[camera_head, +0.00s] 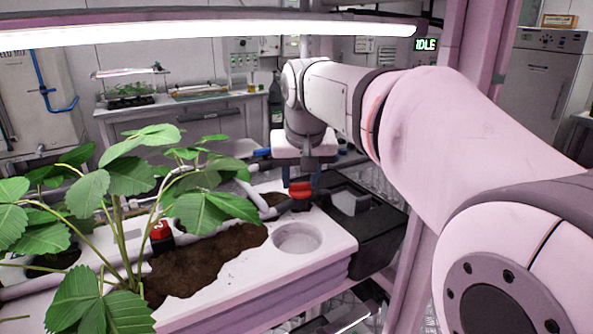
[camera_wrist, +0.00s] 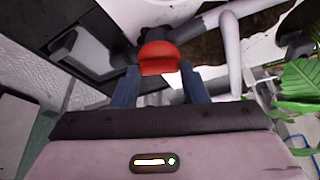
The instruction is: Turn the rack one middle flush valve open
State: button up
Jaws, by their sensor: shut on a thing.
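A red flush valve handle (camera_head: 301,190) sits on the grey pipe at the right end of the planter, beside the black box. My gripper (camera_head: 302,175) points down over it from the arm. In the wrist view the same red handle (camera_wrist: 158,58) lies between the two dark blue fingers of my gripper (camera_wrist: 158,80), which are shut on it. The handle's lower part and the valve body are partly hidden. A second red valve handle (camera_head: 161,230) shows farther left, partly behind leaves, with no gripper near it.
A strawberry plant (camera_head: 125,225) stands at the left front with wide leaves. The white planter (camera_head: 325,245) holds dark soil and has a round empty hole. A black box (camera_head: 385,235) stands at its right.

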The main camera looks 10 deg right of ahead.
jog(key=shift+d+n+y+p, duration=0.15)
jog(key=shift+n+y+p, duration=0.65)
jog(key=shift+n, duration=1.5)
jog(key=o, duration=1)
jog(key=shift+r, duration=0.1)
